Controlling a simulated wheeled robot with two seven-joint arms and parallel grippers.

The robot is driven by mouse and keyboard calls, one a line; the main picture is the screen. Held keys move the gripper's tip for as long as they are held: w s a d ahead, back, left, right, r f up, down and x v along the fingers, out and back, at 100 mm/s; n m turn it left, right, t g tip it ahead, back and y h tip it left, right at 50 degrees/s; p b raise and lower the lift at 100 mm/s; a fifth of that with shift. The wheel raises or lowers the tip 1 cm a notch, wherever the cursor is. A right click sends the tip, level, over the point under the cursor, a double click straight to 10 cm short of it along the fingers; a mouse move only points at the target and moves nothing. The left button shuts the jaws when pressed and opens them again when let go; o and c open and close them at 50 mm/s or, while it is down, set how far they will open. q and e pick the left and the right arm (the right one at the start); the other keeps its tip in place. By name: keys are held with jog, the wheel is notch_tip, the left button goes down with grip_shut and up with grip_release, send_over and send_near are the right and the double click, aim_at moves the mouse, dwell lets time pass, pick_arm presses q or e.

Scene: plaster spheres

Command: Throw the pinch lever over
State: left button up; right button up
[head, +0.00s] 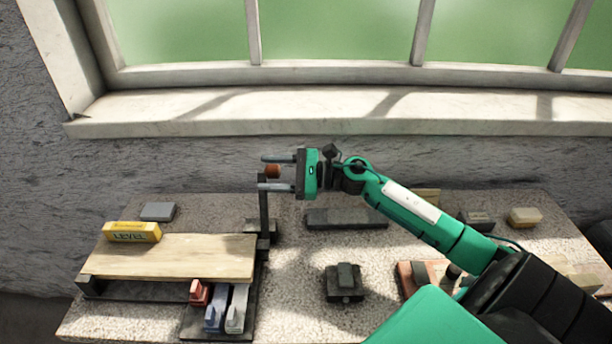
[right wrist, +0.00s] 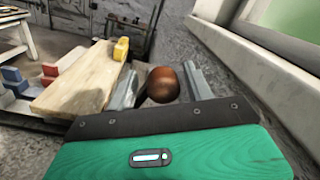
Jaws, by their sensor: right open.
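The pinch lever is a dark upright post (head: 263,212) with a round brown knob (head: 273,171) at its top, beside the right end of a wooden board. My right gripper (head: 264,173) reaches in from the right with its fingers pointing left. Its jaws are open, one finger on each side of the knob. In the right wrist view the knob (right wrist: 163,84) sits between the two fingers (right wrist: 160,88), with gaps visible on both sides. The post is mostly hidden there. My left gripper is not in view.
The wooden board (head: 175,257) lies left of the post, with a yellow block marked LEVEL (head: 131,232) on it. Red (head: 199,293), blue (head: 216,311) and grey (head: 237,309) pieces stand in front. A dark block (head: 344,284) sits right. The window sill (head: 330,110) runs behind.

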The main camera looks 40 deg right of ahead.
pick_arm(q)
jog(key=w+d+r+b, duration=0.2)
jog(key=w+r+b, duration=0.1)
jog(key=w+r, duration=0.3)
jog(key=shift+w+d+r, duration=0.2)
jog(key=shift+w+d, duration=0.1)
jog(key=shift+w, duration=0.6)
pick_arm(e)
jog(key=v, duration=1.2)
